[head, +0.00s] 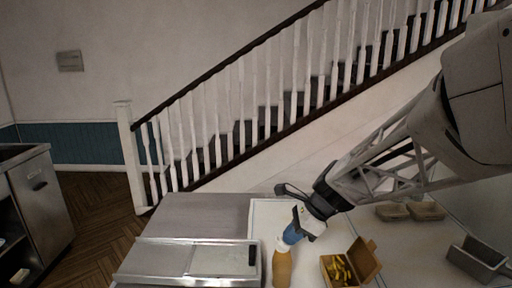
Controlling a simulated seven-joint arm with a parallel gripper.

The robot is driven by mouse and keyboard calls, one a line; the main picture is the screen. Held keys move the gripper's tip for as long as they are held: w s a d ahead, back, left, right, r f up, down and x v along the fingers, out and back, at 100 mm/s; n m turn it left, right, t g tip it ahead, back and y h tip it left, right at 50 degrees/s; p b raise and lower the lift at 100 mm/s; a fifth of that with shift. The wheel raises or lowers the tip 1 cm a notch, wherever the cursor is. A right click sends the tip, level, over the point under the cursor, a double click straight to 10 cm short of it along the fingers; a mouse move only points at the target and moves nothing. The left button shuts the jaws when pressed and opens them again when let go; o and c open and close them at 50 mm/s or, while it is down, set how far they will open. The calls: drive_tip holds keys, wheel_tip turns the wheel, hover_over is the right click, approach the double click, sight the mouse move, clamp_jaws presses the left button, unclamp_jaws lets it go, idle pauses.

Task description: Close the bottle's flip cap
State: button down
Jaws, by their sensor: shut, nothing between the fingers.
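The bottle (282,270) is tan-orange and stands upright near the front edge of the view, its lower end cut off by the frame. A pale top shows at its upper end. The flip cap is too small and too close to my gripper to tell whether it is open or closed.
An open cardboard box (366,262) with yellow food stands right of the bottle. A steel fryer unit (190,262) is left of the bottle. White counter is clear between these.

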drive_tip(key=shift+s+f, duration=0.25)
drive_tip(key=shift+f, duration=0.45)
drive_tip(key=shift+w+r, duration=0.15)
drive_tip(key=shift+r, duration=3.65)
drive_tip(key=s+d+f+n+t+h, duration=0.1)
drive_tip(key=s+d+n+h, duration=0.2)
drive_tip(key=s+n, duration=0.6)
drive_tip(key=s+d+f+n+t+h, duration=0.1)
drive_tip(key=s+d+n+h, duration=0.3)
drive_tip(key=s+n, duration=0.5)
drive_tip(key=s+d, duration=0.2)
drive_tip(key=s, duration=0.3)
drive_tip(key=shift+d, duration=0.2)
